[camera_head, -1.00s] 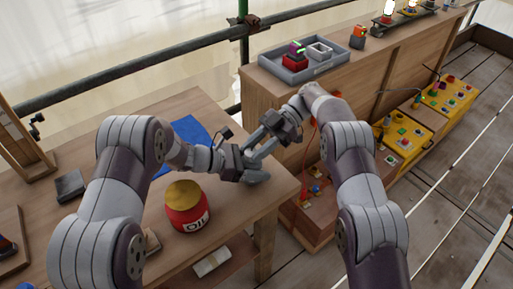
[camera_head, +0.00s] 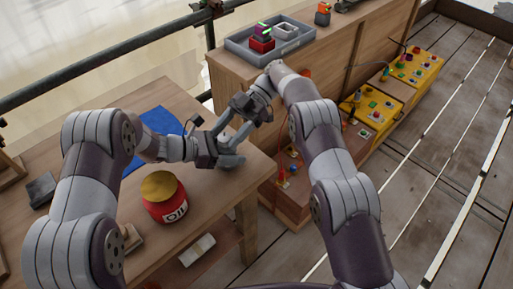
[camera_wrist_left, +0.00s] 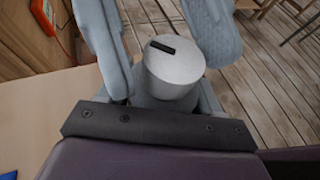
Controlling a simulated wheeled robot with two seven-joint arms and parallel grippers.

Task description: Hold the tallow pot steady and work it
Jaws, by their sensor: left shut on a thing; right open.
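A pale grey cylindrical pot (camera_wrist_left: 175,68) with a dark bar on its flat top sits between the two fingers of my left gripper (camera_wrist_left: 158,40) in the left wrist view. I take it to be the tallow pot. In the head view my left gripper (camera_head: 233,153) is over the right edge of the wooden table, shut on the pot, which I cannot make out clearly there. My right gripper (camera_head: 228,128) is open, close above and beside the left one. Whether it touches the pot is hidden.
A red oil jar (camera_head: 165,206) with a gold lid stands on the table (camera_head: 205,202), near a blue cloth (camera_head: 152,130). A grey tray (camera_head: 289,50) with blocks sits on the wooden cabinet (camera_head: 232,75). Yellow button boxes (camera_head: 378,103) stand right. The plank floor further right is clear.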

